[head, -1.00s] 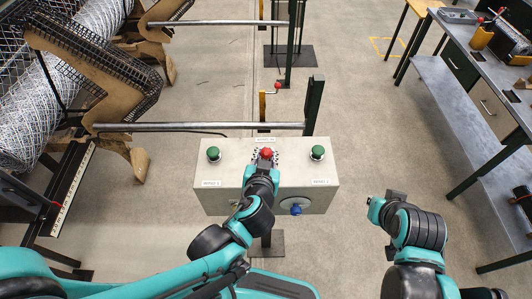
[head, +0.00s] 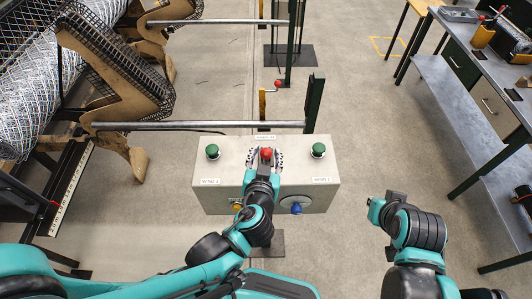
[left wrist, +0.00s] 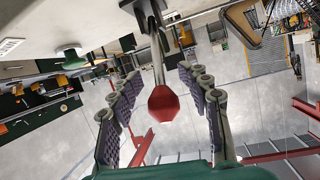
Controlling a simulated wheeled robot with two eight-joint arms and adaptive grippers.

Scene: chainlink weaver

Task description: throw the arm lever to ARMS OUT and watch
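The arm lever, a red ball knob (head: 266,153) on a metal stem, stands on the top of a pale grey control box (head: 225,178). In the left wrist view the knob (left wrist: 165,103) hangs between the two ridged fingers of my left gripper (left wrist: 166,120), with a gap showing on both sides. My left gripper (head: 264,163) is open around the knob in the head view. Tan machine arms with dark grating (head: 118,68) lean over at the left, next to a roll of woven mesh (head: 38,105). My right gripper (head: 382,205) is right of the box, away from everything; its fingers are unclear.
The box also carries two green buttons (head: 212,151) (head: 318,150), a blue knob (head: 296,208) and a yellow button (head: 237,206). A steel bar (head: 200,126) and a dark green post (head: 315,103) stand behind it. A workbench (head: 460,100) is at right.

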